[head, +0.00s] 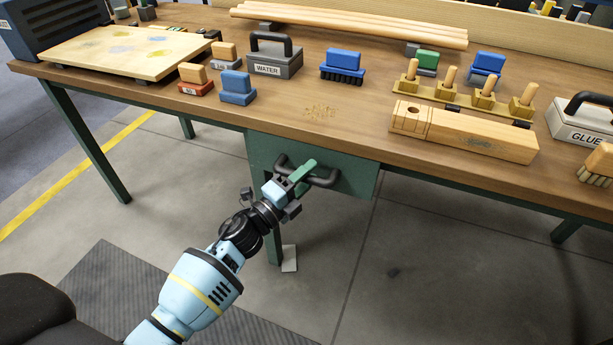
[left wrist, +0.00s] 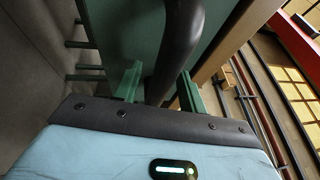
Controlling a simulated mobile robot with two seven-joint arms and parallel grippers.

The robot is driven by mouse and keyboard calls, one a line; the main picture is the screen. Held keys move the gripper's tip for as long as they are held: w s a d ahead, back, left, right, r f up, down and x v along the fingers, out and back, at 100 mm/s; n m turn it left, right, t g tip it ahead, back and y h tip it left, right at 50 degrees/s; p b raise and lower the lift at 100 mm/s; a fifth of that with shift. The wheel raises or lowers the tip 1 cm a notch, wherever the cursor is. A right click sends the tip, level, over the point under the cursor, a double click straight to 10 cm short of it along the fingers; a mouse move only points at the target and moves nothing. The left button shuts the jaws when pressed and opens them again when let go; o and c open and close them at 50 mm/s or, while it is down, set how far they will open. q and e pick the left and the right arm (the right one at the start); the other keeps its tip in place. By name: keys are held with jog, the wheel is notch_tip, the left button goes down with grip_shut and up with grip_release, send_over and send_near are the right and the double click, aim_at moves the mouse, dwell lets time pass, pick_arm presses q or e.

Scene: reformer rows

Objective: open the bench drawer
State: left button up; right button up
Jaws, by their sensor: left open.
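The bench drawer (head: 355,178) has a dark green front and hangs under the bench top; it looks closed. Its dark bar handle (head: 322,181) sticks out from the front. My left gripper (head: 299,174) has green fingers and is at the left part of the handle. In the left wrist view the handle (left wrist: 179,45) runs down between the two open fingers (left wrist: 160,90), with one finger on each side. I cannot tell whether either finger touches it. The drawer front (left wrist: 130,30) lies behind the handle there. My right gripper is not in view.
The wooden bench top (head: 300,113) overhangs the drawer. It carries brushes, a WATER box (head: 274,58), a GLUE box (head: 585,122), a wooden block (head: 480,138) and a peg rack (head: 440,93). A green bench leg (head: 271,225) stands below the drawer's left side.

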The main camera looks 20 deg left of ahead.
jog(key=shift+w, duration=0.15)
pick_arm(q)
jog(key=c, duration=0.7)
grip_shut()
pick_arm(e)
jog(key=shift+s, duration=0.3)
